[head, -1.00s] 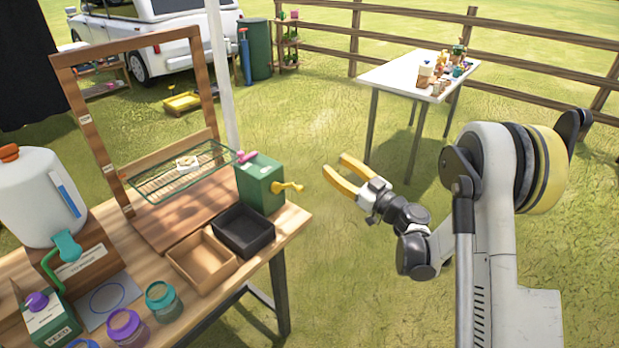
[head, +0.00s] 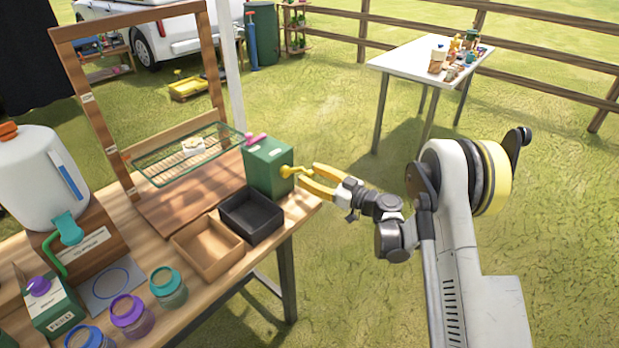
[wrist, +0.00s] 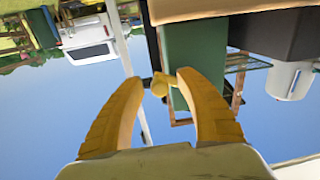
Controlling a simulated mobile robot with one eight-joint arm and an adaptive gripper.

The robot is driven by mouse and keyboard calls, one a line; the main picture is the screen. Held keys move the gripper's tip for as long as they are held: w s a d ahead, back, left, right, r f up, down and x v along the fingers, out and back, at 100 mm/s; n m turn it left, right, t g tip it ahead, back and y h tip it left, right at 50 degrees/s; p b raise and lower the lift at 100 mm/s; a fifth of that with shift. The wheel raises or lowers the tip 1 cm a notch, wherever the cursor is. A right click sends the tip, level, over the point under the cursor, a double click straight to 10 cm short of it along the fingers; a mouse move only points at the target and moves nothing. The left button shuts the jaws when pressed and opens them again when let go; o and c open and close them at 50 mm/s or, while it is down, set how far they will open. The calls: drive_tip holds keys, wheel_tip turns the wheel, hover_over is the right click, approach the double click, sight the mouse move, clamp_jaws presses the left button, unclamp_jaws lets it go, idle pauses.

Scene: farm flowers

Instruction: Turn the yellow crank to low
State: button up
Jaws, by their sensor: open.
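The yellow crank (head: 291,170) sticks out from the right side of a green box (head: 268,167) at the far right of the wooden bench. My gripper (head: 306,180) is open, with yellow fingers, just to the right of the crank. In the wrist view the crank (wrist: 160,86) shows between the tips of my open gripper (wrist: 163,78), with the green box (wrist: 195,65) behind it. I cannot tell whether the fingers touch the crank. No setting marks on the box can be read.
A black tray (head: 278,215) and a wooden tray (head: 181,243) sit on the bench in front of the green box. A wire rack (head: 160,170) and a pink knob (head: 256,139) are near it. Open grass lies to the right, with a white table (head: 405,64) behind.

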drive_tip(key=shift+w+a, duration=0.2)
clamp_jaws()
drive_tip(key=shift+w+r, duration=0.15)
drive_tip(key=shift+r, duration=0.05)
